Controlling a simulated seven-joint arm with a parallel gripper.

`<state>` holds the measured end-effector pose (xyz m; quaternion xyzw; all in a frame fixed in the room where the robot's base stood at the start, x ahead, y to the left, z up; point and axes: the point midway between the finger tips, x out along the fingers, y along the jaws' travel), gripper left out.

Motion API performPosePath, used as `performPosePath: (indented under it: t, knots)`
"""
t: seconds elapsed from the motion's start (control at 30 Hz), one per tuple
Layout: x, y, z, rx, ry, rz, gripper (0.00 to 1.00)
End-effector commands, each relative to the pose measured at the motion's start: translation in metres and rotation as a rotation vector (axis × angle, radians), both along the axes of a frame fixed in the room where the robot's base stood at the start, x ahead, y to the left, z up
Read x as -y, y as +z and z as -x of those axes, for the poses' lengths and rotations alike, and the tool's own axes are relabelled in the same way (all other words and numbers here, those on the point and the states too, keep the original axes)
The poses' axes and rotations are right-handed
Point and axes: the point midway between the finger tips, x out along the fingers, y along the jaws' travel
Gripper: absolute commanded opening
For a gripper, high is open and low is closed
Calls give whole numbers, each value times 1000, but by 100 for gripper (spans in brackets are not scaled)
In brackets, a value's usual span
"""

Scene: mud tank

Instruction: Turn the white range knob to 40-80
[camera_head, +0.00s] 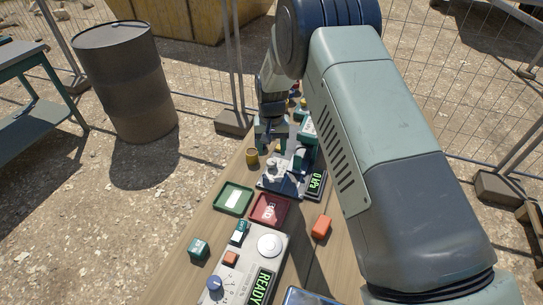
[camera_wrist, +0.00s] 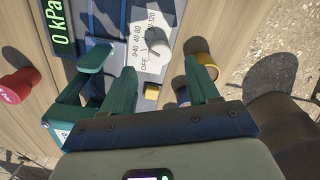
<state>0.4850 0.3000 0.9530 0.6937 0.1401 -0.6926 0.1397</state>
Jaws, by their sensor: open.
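The white range knob (camera_wrist: 157,45) is on a pale panel (camera_wrist: 138,65) in the wrist view, near the top centre.
A red round part (camera_wrist: 18,86) is at left. In the head view, a green tray (camera_head: 233,198), a red tray (camera_head: 270,209) and a READY panel (camera_head: 245,262) are on the bench.

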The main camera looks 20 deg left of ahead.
Motion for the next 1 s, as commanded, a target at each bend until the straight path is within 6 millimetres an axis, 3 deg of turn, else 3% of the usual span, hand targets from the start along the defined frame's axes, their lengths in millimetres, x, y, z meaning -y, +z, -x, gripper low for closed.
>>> performPosePath:
  t: [0.1, 0.3, 0.87, 1.0]
  knots:
    - [0, 26, -1, 2, 0, -2, 60]
    - [0, 54, 0, 2, 0, -1, 60]
    - [0, 63, 0, 1, 0, 0, 60]
    - [8, 81, -3, 13, -10, -8, 60]
